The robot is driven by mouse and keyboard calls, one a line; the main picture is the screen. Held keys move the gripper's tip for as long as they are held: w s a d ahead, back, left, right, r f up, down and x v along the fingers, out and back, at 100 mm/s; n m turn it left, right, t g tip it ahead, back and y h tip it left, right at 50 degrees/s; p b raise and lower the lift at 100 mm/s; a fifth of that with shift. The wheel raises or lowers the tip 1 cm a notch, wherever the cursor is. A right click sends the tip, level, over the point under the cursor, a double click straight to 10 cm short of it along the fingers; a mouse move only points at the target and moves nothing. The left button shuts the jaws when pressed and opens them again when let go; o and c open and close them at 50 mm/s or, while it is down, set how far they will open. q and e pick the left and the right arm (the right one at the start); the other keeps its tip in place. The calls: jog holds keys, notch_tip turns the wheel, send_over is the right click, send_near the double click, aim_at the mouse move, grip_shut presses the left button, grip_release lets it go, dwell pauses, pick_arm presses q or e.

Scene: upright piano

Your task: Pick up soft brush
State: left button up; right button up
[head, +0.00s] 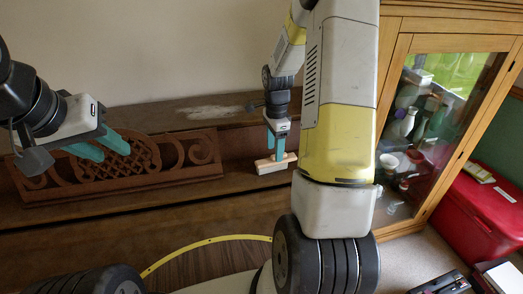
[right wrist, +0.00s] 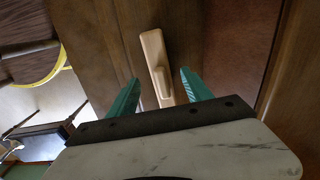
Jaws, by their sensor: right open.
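The soft brush (head: 270,166) has a pale wooden back with a raised handle and a light underside. It sits on the dark wooden piano. In the right wrist view the brush (right wrist: 154,52) lies lengthwise, its handle end between the teal fingers. My right gripper (head: 276,149) points down at the brush in the head view. In its wrist view the right gripper (right wrist: 160,78) is open, with a gap on each side of the handle. My left gripper (head: 108,151) is open and empty, in front of the carved music desk, well left of the brush.
The carved music desk (head: 120,170) stands along the piano (head: 190,213) to the left. A glass-door cabinet (head: 398,60) stands to the right, with a red box (head: 478,218) beside it. The piano top beside the brush looks clear.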

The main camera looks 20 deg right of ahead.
notch_tip(320, 180, down, 4)
jog(key=shift+r, duration=0.15)
grip_shut()
jog(key=shift+r, duration=0.2)
jog(key=shift+w+r, duration=0.1)
jog(key=shift+r, duration=0.5)
notch_tip(320, 180, up, 2)
jog(key=shift+d+r, duration=0.1)
jog(key=shift+r, duration=0.1)
jog(key=s+d, duration=0.3)
jog(key=s, duration=0.4)
jog(key=s+d+r, duration=0.1)
jog(key=s+d, duration=0.3)
jog(key=s, duration=0.3)
jog(key=shift+s, duration=0.25)
